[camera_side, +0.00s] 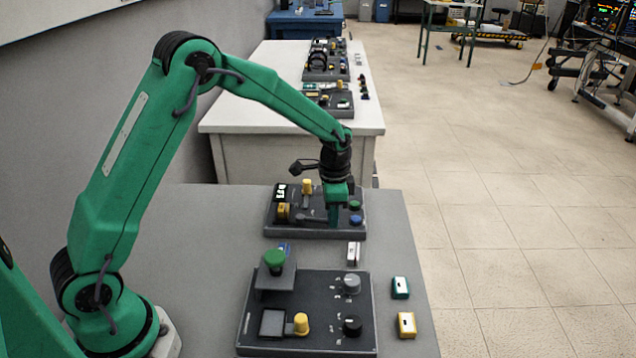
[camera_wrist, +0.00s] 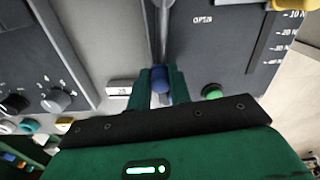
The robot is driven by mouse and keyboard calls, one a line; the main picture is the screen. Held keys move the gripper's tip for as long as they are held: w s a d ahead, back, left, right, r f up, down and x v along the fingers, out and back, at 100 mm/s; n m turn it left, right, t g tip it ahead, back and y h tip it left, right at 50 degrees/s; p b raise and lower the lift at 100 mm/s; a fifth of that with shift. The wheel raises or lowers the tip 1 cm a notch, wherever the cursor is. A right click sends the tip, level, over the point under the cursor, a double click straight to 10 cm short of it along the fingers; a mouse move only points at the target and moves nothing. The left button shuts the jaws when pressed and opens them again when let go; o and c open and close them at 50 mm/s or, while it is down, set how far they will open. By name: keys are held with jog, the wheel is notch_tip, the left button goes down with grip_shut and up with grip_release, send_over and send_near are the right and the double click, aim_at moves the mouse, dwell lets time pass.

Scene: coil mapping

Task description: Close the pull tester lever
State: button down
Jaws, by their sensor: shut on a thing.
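The pull tester (camera_side: 275,232) is a dark panel on the grey table in the side view; its face with a printed scale also shows in the wrist view (camera_wrist: 225,50). Its lever is a grey bar (camera_side: 310,218), which runs down the wrist view (camera_wrist: 161,40) and ends in a blue knob (camera_wrist: 160,80). My gripper (camera_side: 334,222) is low over the panel's right part. In the wrist view the green fingers of my gripper (camera_wrist: 161,84) stand on both sides of the blue knob, shut on it. In the side view the fingers hide the knob.
A green button (camera_wrist: 212,91) is close to the right finger. A yellow knob (camera_side: 307,186) stands at the panel's back. A white block (camera_side: 353,254) lies in front of the panel. A second panel with dials (camera_side: 320,285) is nearer the camera, with small blocks (camera_side: 400,288) beside it.

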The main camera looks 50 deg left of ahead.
jog(key=shift+s+d+r+m, duration=0.1)
jog(key=shift+s+d+m, duration=0.4)
jog(key=shift+m, duration=0.5)
jog(key=shift+s+a, duration=0.1)
jog(key=shift+s, duration=0.05)
jog(key=c, duration=1.3)
grip_release()
notch_tip(320, 180, up, 8)
jog(key=shift+f, duration=0.1)
